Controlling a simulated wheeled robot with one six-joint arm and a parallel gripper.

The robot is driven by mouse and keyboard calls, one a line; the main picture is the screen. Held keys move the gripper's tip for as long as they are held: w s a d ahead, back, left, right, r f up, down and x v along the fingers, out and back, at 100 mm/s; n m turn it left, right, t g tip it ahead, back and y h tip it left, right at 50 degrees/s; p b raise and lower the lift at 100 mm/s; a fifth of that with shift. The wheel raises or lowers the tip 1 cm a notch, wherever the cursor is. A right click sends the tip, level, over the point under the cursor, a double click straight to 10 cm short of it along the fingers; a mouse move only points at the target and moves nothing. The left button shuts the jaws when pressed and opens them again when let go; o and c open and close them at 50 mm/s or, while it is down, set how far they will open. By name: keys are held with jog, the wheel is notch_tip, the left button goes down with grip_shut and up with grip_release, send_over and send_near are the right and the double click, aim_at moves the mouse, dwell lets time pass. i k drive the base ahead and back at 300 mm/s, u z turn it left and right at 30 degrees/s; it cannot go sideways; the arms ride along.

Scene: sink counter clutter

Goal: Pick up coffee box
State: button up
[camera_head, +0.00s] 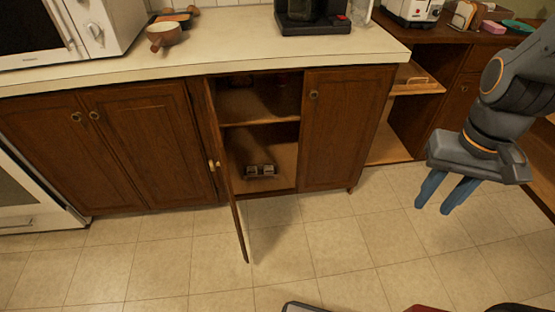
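I cannot pick out a coffee box with certainty. A small dark item with two pale square faces (261,171) sits on the bottom of the open cabinet, and it is too small to identify. My gripper (433,208) hangs over the floor at the right, with its blue fingers pointing down and apart. Nothing shows between the fingers. It is well to the right of the open cabinet and touches nothing that I can see. The upper inside of the cabinet is dark.
The cabinet door (225,175) stands open, jutting out over the floor. The counter (230,45) holds a microwave (60,30), a brown pan (165,36) and a black appliance (312,18). A toaster (412,10) stands at the back right. The tiled floor (320,245) in front is mostly clear.

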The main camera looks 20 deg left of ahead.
aim_at(261, 176)
jog(key=u, duration=0.15)
jog(key=i, duration=0.6)
jog(key=u, duration=0.75)
jog(key=i, duration=0.4)
jog(key=u, duration=0.45)
